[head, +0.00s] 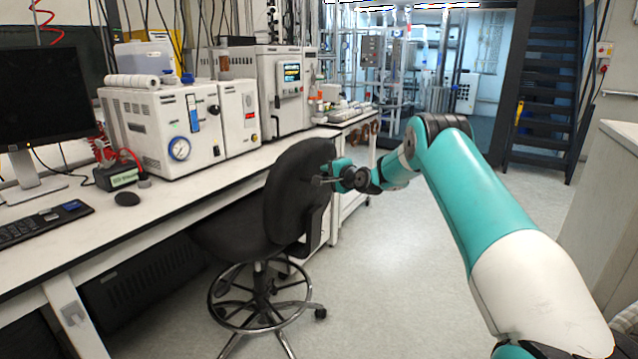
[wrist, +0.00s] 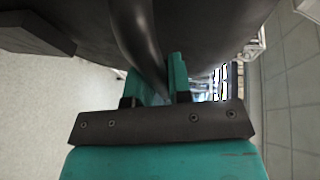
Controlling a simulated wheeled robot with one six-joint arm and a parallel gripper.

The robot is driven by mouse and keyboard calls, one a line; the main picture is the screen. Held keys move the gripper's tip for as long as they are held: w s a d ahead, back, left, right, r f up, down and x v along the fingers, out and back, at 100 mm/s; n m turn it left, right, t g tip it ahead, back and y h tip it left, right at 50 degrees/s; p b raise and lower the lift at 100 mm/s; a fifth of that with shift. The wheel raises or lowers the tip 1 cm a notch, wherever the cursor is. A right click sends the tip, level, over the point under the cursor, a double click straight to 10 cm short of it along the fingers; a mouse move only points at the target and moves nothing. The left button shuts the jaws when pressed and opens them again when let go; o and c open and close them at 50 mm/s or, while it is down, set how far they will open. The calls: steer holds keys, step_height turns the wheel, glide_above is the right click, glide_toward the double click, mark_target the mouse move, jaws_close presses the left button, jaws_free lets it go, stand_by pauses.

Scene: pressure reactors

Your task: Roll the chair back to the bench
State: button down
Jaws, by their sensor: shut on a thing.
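The black swivel chair (head: 293,190) stands at the white bench (head: 200,180), its seat (head: 235,225) close to the bench front and its backrest turned to the right. It has a chrome foot ring and a castor base. My gripper (head: 325,181) is at the rear of the backrest, shut on a part of the chair. In the wrist view, the teal fingers (wrist: 160,85) close around a dark curved bar of the chair (wrist: 137,40). The exact grip point is partly hidden in the head view.
A monitor (head: 45,100), keyboard (head: 40,222), mouse (head: 127,199) and white instruments (head: 165,125) stand on the bench. Open floor (head: 400,290) lies to the right of the chair. A grey cabinet (head: 610,200) stands at the right edge, and dark stairs (head: 545,90) are behind.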

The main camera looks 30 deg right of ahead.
steer(key=shift+w+a+r, duration=0.15)
steer(key=shift+w+a, duration=0.1)
steer(key=shift+w, duration=0.55)
steer(key=shift+a, duration=0.1)
steer(key=c, duration=1.1)
jaws_free()
steer(key=shift+w+a, duration=0.1)
steer(key=s+r+b, duration=0.1)
steer(key=s, duration=0.4)
steer(key=s+d+r+b, duration=0.1)
steer(key=s, duration=0.5)
steer(key=s+r+b, duration=0.1)
steer(key=s, duration=0.5)
steer(key=shift+d, duration=0.3)
